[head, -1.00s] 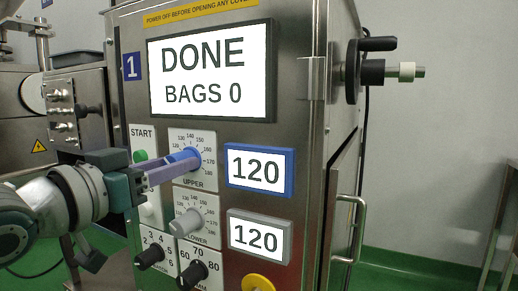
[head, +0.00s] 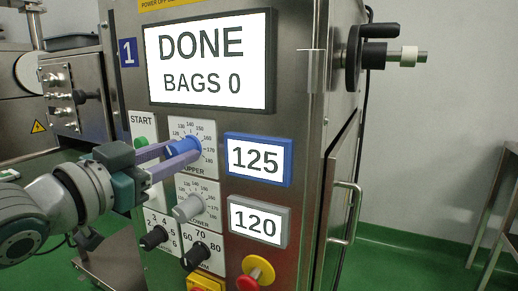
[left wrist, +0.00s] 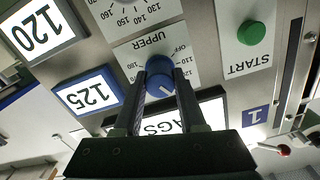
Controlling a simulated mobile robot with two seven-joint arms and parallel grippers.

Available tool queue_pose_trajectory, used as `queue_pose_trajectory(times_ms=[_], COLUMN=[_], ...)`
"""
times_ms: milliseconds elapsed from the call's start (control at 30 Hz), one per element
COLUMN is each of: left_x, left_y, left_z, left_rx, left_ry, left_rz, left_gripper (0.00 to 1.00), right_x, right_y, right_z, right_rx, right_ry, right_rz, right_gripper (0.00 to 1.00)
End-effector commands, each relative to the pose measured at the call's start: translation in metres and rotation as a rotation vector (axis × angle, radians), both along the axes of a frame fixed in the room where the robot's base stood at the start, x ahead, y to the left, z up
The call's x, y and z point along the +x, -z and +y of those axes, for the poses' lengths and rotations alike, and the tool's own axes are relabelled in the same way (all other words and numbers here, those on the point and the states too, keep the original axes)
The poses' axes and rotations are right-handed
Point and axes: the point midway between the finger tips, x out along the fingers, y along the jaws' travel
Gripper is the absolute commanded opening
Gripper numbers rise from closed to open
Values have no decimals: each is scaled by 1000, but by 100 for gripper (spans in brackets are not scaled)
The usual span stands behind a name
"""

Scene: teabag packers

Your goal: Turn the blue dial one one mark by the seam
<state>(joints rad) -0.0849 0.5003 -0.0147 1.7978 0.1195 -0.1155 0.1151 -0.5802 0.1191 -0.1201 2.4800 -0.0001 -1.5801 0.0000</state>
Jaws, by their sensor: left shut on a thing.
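The blue dial (head: 188,148) labelled UPPER sits on the machine's front panel, ringed by printed numbers. My left gripper (head: 180,155) reaches in from the left and is shut on the dial. In the left wrist view the dial (left wrist: 160,78) sits between the two fingertips (left wrist: 159,84), with a pale line on its face. The blue-framed display (head: 257,160) right of the dial reads 125. My right gripper is not in view.
A grey LOWER dial (head: 188,208) is just below, beside a grey-framed display (head: 257,221) reading 120. Black knobs (head: 194,256) and a red and yellow button (head: 252,277) are lower.

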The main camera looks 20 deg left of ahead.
Motion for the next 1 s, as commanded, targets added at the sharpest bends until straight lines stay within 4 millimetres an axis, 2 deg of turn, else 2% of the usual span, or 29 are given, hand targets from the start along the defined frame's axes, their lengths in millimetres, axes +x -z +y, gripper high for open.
queue_pose_trajectory(times_ms=[33, 300, 533, 667, 1000], left_x=[0, 0, 0, -8, -64], left_y=[0, 0, 0, -1, -2], left_z=[0, 0, 0, 1, 5], left_rx=[-1, -1, -1, -2, -3], left_ry=[0, 0, 0, -1, 0], left_rz=[-1, 0, 0, 2, 5], left_gripper=[41, 70, 70, 70, 70], right_x=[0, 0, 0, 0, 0], right_y=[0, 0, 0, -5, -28], right_z=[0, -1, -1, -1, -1], right_rx=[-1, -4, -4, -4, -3], right_ry=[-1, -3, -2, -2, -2], right_rz=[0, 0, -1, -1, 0], right_gripper=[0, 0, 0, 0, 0])
